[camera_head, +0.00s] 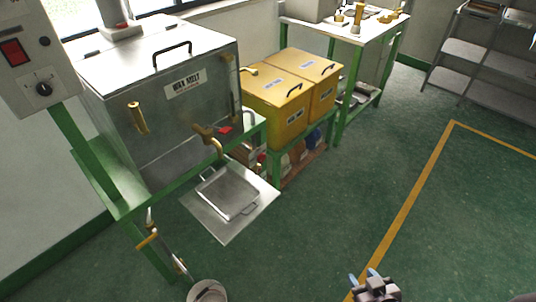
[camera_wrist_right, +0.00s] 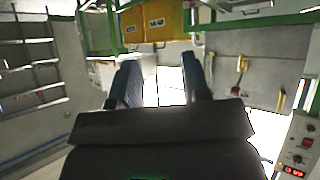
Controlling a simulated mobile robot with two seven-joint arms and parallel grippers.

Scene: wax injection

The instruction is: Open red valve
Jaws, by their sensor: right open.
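The red valve handle (camera_head: 225,130) is a small red piece beside the brass spout (camera_head: 206,132) on the front of the steel wax melt tank (camera_head: 185,115). My right gripper (camera_head: 362,277) is at the bottom edge of the head view, well to the right of the tank and apart from it. Its two blue-grey fingers stand apart with nothing between them, as the right wrist view (camera_wrist_right: 163,80) also shows. In that view the picture is turned over, and brass fittings (camera_wrist_right: 241,65) show on the tank at right. My left gripper is not in view.
A metal tray (camera_head: 229,192) with handles sits on a plate below the spout. Yellow boxes (camera_head: 275,110) stand on a green frame right of the tank. A control box (camera_head: 35,60) is at upper left. A bucket (camera_head: 207,291) stands at the bottom. The floor at right is clear.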

